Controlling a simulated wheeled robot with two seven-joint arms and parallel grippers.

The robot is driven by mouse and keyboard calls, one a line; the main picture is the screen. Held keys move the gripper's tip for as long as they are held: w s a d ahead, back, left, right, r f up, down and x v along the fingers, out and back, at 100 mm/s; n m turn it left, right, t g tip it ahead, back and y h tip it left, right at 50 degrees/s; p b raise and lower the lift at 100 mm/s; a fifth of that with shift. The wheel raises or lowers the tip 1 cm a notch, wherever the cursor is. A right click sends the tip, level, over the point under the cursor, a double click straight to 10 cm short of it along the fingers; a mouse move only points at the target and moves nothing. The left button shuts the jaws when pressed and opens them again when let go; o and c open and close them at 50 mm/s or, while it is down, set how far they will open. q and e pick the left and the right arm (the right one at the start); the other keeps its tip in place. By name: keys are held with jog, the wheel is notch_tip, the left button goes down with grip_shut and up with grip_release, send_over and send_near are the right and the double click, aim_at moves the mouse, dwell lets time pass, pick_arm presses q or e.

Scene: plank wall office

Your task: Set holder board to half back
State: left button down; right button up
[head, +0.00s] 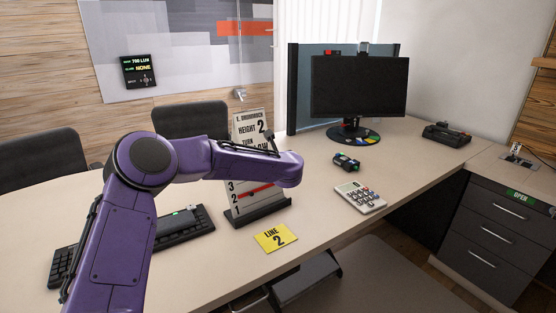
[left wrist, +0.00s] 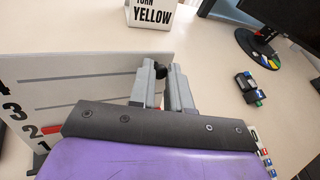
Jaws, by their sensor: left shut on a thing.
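The holder board (head: 238,203) is a pale panel with numbered lines and a red marker (head: 256,191). It stands on a dark base (head: 258,213) on the desk, leaning back. My left arm crosses in front of its upper part in the head view. In the left wrist view the board (left wrist: 85,82) fills the left side. My left gripper (left wrist: 164,85) is at the board's right edge with its fingers close together, shut on the board. The exact contact is partly hidden. My right gripper is not in view.
Behind the board stands a sign (head: 246,121) reading height 2 and turn yellow. A keyboard (head: 183,227) is at left; a calculator (head: 360,197), small dark device (head: 346,162) and monitor (head: 359,88) are at right.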

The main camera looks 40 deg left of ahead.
pick_arm(q)
jog(key=c, duration=1.4)
grip_release()
jog(key=shift+o, duration=0.2)
jog(key=b+v, duration=0.1)
jog(key=v, duration=0.9)
jog(key=shift+s+b, duration=0.2)
jog(key=shift+b, duration=0.15)
jog(key=shift+d, duration=0.15)
